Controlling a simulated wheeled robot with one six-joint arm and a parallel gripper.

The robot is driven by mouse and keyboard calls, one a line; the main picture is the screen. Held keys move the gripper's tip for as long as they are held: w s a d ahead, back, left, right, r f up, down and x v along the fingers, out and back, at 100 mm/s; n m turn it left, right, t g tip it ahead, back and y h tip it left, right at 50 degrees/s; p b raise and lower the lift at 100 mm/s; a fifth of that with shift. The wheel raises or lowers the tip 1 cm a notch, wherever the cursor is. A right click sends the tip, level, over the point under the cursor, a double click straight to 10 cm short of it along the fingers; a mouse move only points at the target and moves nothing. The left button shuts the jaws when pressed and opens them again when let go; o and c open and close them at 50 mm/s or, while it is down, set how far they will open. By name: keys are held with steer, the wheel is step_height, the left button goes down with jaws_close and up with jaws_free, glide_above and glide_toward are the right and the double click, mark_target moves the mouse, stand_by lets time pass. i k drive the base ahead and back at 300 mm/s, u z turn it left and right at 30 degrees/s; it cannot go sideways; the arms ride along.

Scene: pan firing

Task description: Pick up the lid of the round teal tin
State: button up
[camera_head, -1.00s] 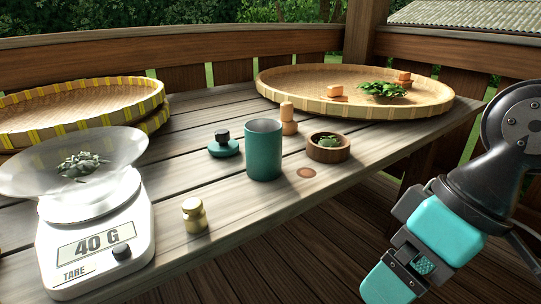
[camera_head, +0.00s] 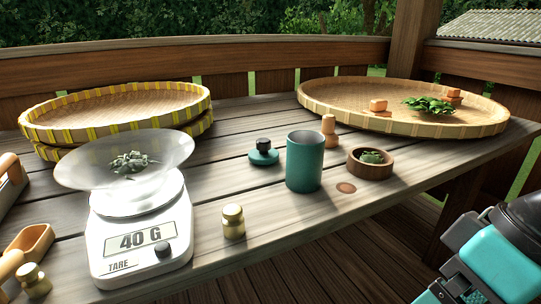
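The round teal tin (camera_head: 305,163) stands upright and open-topped near the middle of the table. Its teal lid (camera_head: 263,155), with a dark knob on top, lies on the table just left of the tin, apart from it. My gripper (camera_head: 452,292) is at the lower right, low and off the table's front edge, far from the lid. Only part of it shows, cut by the frame's bottom edge, and its fingertips are not clear enough to tell whether they are open.
A scale (camera_head: 138,237) reading 40 G bears a clear bowl of leaves. A brass weight (camera_head: 233,221) stands nearby. A wooden bowl (camera_head: 370,171) and a wooden peg-like piece (camera_head: 329,131) are right of and behind the tin. Woven trays (camera_head: 330,105) lie at the back.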

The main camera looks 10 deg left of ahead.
mark_target(263, 154)
steer(key=u, duration=0.75)
steer(key=k, duration=0.35)
steer(key=u, duration=0.35)
steer(key=i, duration=1)
steer(key=z, duration=0.05)
